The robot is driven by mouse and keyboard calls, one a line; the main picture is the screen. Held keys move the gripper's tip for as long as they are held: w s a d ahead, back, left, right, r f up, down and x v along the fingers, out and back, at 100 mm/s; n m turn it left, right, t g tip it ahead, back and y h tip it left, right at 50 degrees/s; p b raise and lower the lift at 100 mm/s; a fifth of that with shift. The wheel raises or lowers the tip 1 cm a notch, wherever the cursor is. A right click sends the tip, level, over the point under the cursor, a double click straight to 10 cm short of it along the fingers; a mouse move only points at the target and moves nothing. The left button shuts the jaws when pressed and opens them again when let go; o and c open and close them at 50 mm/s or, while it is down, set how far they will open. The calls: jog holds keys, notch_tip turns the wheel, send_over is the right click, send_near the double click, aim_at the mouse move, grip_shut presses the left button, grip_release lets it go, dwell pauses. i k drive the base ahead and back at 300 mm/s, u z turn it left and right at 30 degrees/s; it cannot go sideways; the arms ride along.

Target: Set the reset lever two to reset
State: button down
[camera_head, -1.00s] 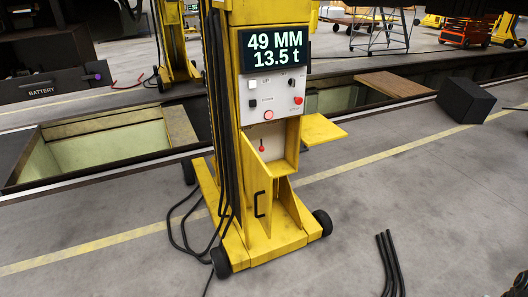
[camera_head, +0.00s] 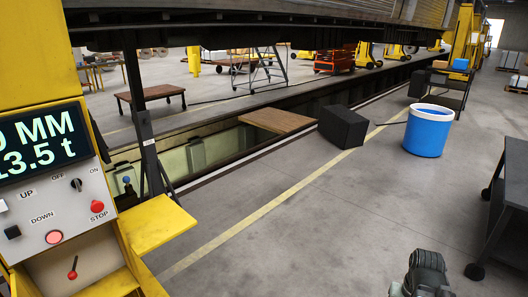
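A small lever with a red knob (camera_head: 72,274) sits in a light recess at the lower left, below the button panel of a yellow lifting column (camera_head: 28,40). Its knob is at the lower end of a thin dark stem. I see no "reset" label or number beside it. The grey panel (camera_head: 50,212) above carries UP, DOWN, OFF/ON and STOP controls, and the display (camera_head: 45,143) is cut off at the left. A dark grey part of my arm, perhaps my gripper (camera_head: 420,278), shows at the bottom edge, well right of the lever; its fingers cannot be made out.
A yellow shelf (camera_head: 156,222) juts right from the column. Behind it is an open pit with a wooden board (camera_head: 275,120). A black block (camera_head: 342,126) and blue bucket (camera_head: 428,130) stand on the floor. A dark cart (camera_head: 512,190) is at right. The middle floor is clear.

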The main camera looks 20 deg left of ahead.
aim_at(72, 275)
jog(key=i, duration=2.65)
jog(key=u, duration=5.25)
jog(key=i, duration=1)
